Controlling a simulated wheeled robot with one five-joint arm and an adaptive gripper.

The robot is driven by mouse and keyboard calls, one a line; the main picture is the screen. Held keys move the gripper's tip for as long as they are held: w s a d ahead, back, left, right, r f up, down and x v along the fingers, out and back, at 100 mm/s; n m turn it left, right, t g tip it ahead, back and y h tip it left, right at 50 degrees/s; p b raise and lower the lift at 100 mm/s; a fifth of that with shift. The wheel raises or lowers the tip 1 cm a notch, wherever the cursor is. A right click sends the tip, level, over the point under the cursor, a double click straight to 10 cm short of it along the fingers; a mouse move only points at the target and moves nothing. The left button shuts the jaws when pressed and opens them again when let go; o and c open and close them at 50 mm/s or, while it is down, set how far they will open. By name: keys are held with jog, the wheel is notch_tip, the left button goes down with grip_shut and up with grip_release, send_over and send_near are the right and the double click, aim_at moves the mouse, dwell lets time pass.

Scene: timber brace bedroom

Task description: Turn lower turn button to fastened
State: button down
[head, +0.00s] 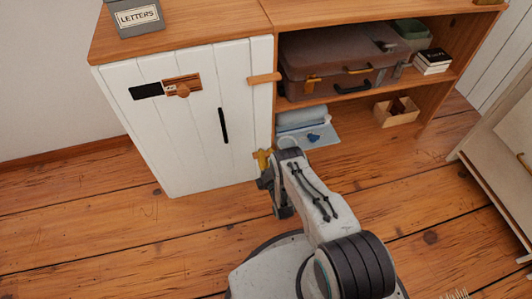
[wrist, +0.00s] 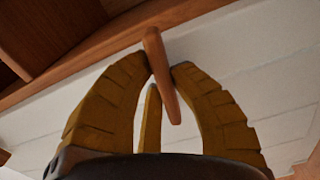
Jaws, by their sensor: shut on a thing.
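The lower turn button (wrist: 165,85) is a small wooden bar in the wrist view. It runs from the wooden frame edge (wrist: 110,38) out across the white door (wrist: 270,65) in that picture. My gripper (wrist: 164,68) has its yellow fingers shut on the bar, with fingertips on both sides. The upper turn button (head: 264,78) lies level across the white door (head: 205,130) and the frame.
The door has a black handle (head: 222,125) and a wooden slide with a knob (head: 182,88). The floor (head: 90,225) at left is clear.

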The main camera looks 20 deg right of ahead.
aim_at(264, 133)
jog(key=shift+a+n, duration=0.1)
jog(key=shift+n, duration=0.9)
jog(key=c, duration=1.1)
grip_release()
jog(key=shift+r, duration=0.1)
jog(key=o, duration=0.6)
notch_tip(264, 133, up, 10)
jog(key=shift+w+f, duration=0.1)
jog(key=shift+c, duration=0.2)
jog(key=shift+r, duration=0.2)
jog(key=c, duration=0.6)
jog(key=shift+o, duration=0.2)
